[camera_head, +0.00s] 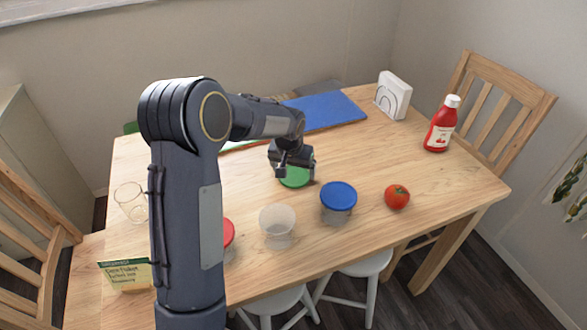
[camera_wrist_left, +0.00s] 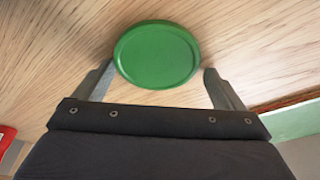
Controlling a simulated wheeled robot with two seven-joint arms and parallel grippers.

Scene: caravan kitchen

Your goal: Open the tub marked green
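A round green lid (camera_head: 295,181) is at the middle of the table; it also shows in the left wrist view (camera_wrist_left: 156,55). No tub wall shows beneath it, and it appears to lie flat on the wood. My left gripper (camera_head: 292,168) is right over it. In the left wrist view its two fingers (camera_wrist_left: 159,73) are apart, one on each side of the lid's near edge, with no clear grip on it. An open, whitish see-through tub (camera_head: 277,224) without a lid stands nearer the front edge. My right gripper is not in view.
A blue-lidded tub (camera_head: 338,199) and a partly hidden red-lidded tub (camera_head: 229,233) flank the open tub. A tomato (camera_head: 397,197), ketchup bottle (camera_head: 440,127), napkin holder (camera_head: 393,95), blue board (camera_head: 325,111), glass (camera_head: 131,204) and packet (camera_head: 127,275) stand around. The table's right is mostly clear.

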